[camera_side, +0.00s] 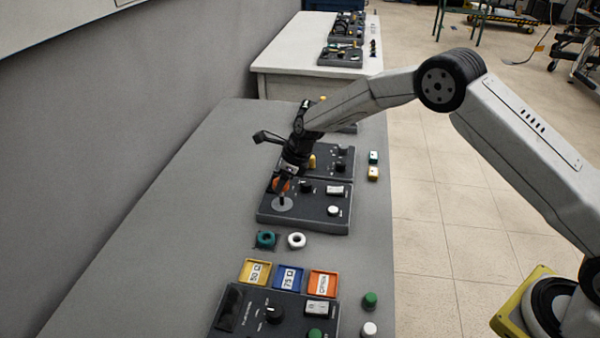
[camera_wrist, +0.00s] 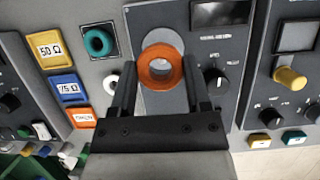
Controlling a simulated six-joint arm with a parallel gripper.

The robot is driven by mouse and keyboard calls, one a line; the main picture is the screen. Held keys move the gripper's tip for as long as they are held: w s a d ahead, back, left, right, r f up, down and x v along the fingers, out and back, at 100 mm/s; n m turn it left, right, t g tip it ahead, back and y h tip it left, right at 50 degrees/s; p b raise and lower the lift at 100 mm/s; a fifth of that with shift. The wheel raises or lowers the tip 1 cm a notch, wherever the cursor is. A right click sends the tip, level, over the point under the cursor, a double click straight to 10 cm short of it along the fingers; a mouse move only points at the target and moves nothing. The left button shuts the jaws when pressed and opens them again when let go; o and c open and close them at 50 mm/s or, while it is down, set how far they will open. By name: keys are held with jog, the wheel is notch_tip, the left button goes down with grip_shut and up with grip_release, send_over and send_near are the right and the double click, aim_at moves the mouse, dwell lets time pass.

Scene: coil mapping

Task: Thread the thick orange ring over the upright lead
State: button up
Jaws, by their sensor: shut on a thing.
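The thick orange ring (camera_wrist: 160,82) is between the two fingers of my gripper (camera_wrist: 158,66) in the wrist view, and the fingers are shut on it. In the side view my gripper (camera_side: 281,187) points down with the orange ring (camera_side: 275,185) partly hidden by it. Beneath is a pale round disc (camera_side: 284,206) on a dark panel; the disc (camera_wrist: 162,38) also shows past the ring in the wrist view. I cannot make out the upright lead clearly; a small dark upright shape over the disc may be the lead or a fingertip.
A teal ring (camera_side: 265,239) lies on a dark square, beside a white ring (camera_side: 296,240). The dark panel (camera_side: 310,214) bears knobs. The grey bench is clear on the left.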

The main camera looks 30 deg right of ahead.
aim_at(283, 190)
jog(key=shift+f, duration=1.4)
jog(key=shift+f, duration=0.5)
dwell(1.2)
dwell(0.3)
jog(key=o, duration=1.3)
jog(key=shift+o, duration=0.2)
jog(key=shift+r, duration=0.2)
jog(key=shift+r, duration=3.3)
